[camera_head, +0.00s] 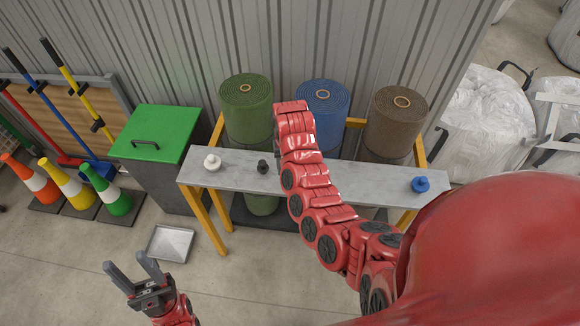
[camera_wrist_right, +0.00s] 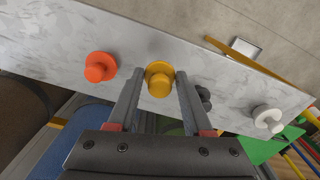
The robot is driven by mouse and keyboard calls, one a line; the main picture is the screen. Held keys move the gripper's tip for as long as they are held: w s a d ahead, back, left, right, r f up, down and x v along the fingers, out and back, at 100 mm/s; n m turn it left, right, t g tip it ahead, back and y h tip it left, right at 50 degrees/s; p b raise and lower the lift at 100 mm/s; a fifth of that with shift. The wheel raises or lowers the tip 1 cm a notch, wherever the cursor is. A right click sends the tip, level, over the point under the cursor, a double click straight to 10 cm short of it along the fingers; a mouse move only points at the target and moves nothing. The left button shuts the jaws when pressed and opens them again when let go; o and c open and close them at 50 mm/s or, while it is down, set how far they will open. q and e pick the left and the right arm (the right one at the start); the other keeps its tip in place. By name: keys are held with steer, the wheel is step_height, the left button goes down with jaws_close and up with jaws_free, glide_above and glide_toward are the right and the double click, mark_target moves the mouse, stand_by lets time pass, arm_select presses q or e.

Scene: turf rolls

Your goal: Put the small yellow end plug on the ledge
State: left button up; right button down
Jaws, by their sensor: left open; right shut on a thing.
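The yellow end plug (camera_wrist_right: 159,86) sits between the fingertips of my right gripper (camera_wrist_right: 159,76) in the right wrist view. The gripper is shut on it, above the grey ledge (camera_head: 235,172). I cannot tell whether the plug touches the ledge, which also fills the right wrist view (camera_wrist_right: 125,42). In the head view my right arm hides the right gripper and the yellow plug. My left gripper (camera_head: 139,274) is open and empty, low at the left, in front of the ledge and apart from it.
The ledge bears a white plug (camera_head: 212,162), a black plug (camera_head: 262,167), a blue plug (camera_head: 420,184) and an orange plug (camera_wrist_right: 99,67). Green (camera_head: 246,110), blue (camera_head: 322,104) and brown (camera_head: 395,122) rolls stand behind. A green-lidded bin (camera_head: 157,132) stands left; a tray (camera_head: 170,243) lies on the floor.

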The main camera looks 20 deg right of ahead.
steer(key=shift+w+d, duration=0.35)
steer(key=shift+w, duration=0.3)
steer(key=shift+w+d, duration=0.35)
steer(key=shift+w, duration=0.25)
steer(key=shift+w+d+f+p, duration=0.1)
steer(key=shift+w+d+p, duration=0.25)
steer(key=shift+w, duration=0.3)
steer(key=shift+s+f+p, duration=0.1)
steer(key=shift+f+p, duration=0.3)
steer(key=shift+f, duration=1.4)
steer(key=shift+f, duration=0.25)
steer(key=shift+c, duration=1.6)
jaws_free()
steer(key=shift+r, duration=0.1)
